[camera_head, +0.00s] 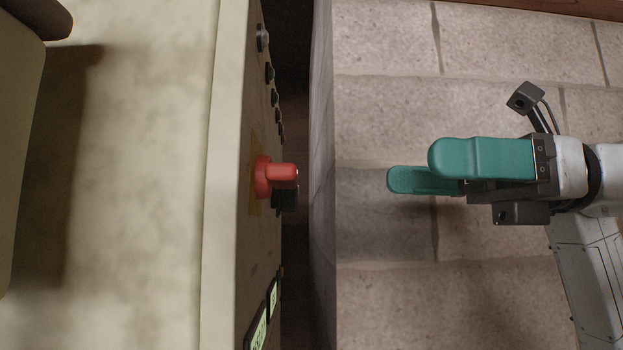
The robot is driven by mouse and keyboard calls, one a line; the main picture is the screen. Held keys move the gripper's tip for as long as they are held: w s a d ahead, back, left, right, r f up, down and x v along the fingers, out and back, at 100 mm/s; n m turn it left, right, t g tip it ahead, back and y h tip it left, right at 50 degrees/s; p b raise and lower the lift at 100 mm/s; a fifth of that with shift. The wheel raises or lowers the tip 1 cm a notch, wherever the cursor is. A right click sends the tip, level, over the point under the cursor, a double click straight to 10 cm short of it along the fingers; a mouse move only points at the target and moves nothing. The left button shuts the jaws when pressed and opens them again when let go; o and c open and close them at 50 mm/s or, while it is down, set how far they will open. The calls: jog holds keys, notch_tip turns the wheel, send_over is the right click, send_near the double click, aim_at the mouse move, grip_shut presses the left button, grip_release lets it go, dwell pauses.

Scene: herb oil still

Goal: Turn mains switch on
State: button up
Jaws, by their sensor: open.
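The mains switch (276,175) is a red rotary knob with a round base and a grip bar standing out from the panel. It sits on a yellowish plate on the narrow side face of a cream cabinet. Its on or off position cannot be read from this angle. My gripper (408,170) has two green fingers and is open and empty. It is to the right of the switch, pointing left towards it, with a clear gap between them.
The cream cabinet (150,130) fills the left. Several dark buttons (269,72) line its panel above the switch, and lit displays (258,328) sit below. A black part (287,199) is just under the switch. A grey edge (323,120) and stone tiles (385,110) lie behind.

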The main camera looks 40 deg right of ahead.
aim_at(278, 177)
jog(key=p+x, duration=0.1)
jog(key=x, duration=1)
jog(key=shift+f, duration=0.2)
jog(key=shift+d, duration=0.15)
jog(key=c, duration=1.1)
